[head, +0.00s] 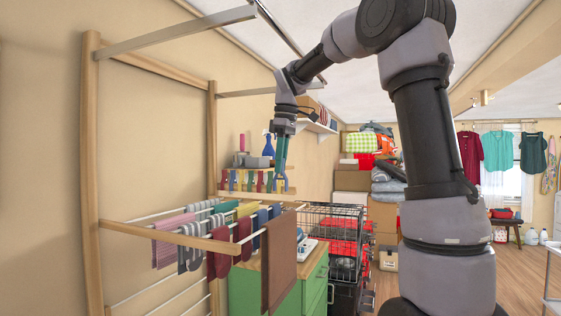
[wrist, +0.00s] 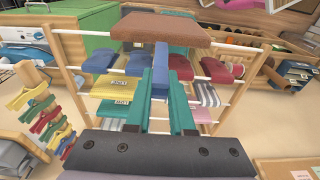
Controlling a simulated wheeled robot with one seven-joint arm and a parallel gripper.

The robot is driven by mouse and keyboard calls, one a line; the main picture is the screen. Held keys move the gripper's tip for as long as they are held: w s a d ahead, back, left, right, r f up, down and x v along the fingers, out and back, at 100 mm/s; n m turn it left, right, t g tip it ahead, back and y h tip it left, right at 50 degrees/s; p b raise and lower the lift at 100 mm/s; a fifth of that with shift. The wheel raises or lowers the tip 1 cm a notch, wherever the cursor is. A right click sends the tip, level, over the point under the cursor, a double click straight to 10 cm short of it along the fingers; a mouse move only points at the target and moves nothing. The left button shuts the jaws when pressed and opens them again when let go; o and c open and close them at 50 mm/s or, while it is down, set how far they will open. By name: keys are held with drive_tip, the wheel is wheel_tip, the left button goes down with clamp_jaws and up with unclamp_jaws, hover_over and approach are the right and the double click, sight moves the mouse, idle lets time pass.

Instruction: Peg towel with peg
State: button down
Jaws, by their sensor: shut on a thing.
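The brown towel (head: 279,265) hangs over the near end of the drying rack's rod in the head view. It is also at the top of the wrist view (wrist: 160,29). My gripper (head: 281,170) is above and behind the rack, pointing down. In the wrist view its teal fingers (wrist: 160,76) are closed together on a blue peg (wrist: 160,53). The peg points toward the towel in that picture; whether they touch cannot be told. The peg's lower part is hidden between the fingers.
The rack (head: 205,242) carries socks and striped cloths in several colours. A green cabinet (head: 312,285) and wire crates (head: 335,222) stand beyond the towel.

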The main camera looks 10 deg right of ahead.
drive_tip(key=shift+f, duration=4.85)
drive_tip(key=shift+f, duration=0.1)
drive_tip(key=c, duration=0.7)
unclamp_jaws()
